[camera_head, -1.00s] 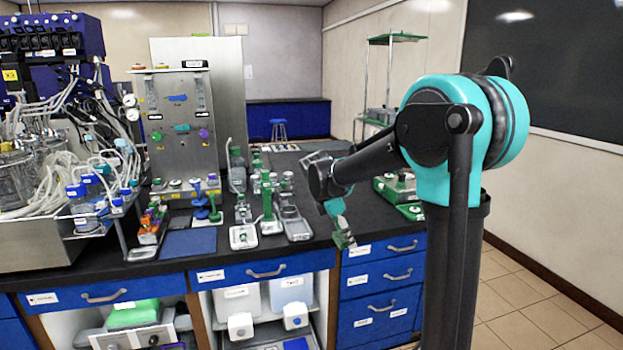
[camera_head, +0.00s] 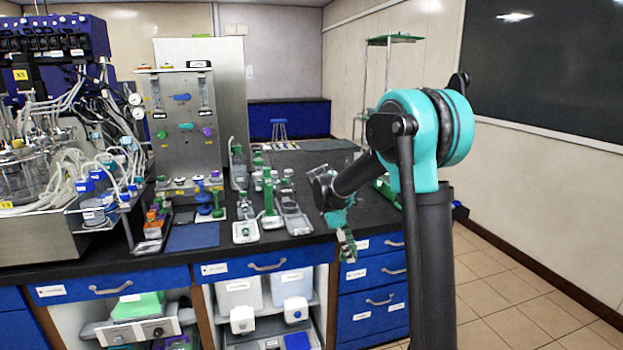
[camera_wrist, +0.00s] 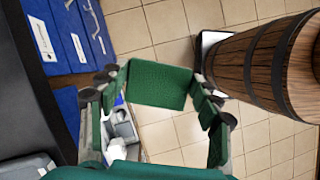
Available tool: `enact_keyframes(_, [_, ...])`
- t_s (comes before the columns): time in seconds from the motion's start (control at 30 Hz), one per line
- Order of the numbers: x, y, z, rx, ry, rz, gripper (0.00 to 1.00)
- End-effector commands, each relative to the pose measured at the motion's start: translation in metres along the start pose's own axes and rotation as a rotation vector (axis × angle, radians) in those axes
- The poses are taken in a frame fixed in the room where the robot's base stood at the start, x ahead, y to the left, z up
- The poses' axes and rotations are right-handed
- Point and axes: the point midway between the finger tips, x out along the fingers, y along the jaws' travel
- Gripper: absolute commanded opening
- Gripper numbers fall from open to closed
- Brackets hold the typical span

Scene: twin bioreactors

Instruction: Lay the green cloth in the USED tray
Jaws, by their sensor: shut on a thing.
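My gripper (camera_wrist: 157,80) is shut on the green cloth (camera_wrist: 158,88), which spans the space between its two fingers in the wrist view. In the head view my gripper (camera_head: 346,240) hangs in front of the bench edge by the drawers, with a small part of the green cloth (camera_head: 347,252) at its tip. The cloth is clear of the bench top. Small grey trays stand on the bench, but I cannot read a USED label on any of them.
The black bench (camera_head: 335,170) carries grey trays (camera_head: 296,224), (camera_head: 245,232), green-topped items, a blue mat (camera_head: 193,237) and a valve panel (camera_head: 183,120). Blue drawers (camera_head: 372,297) lie below. A wooden barrel (camera_wrist: 262,65) stands right in the wrist view, over tiled floor.

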Motion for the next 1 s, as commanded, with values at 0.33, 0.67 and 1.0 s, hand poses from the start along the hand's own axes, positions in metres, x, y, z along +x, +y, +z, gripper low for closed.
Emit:
enact_keyframes(0.33, [0.097,0.017,-0.004,0.652,-0.001,-0.273,0.32])
enact_keyframes(0.67, [0.173,0.015,-0.005,1.169,0.000,-0.487,0.32])
enact_keyframes(1.0, [0.189,0.014,-0.006,1.283,0.000,-0.531,0.32])
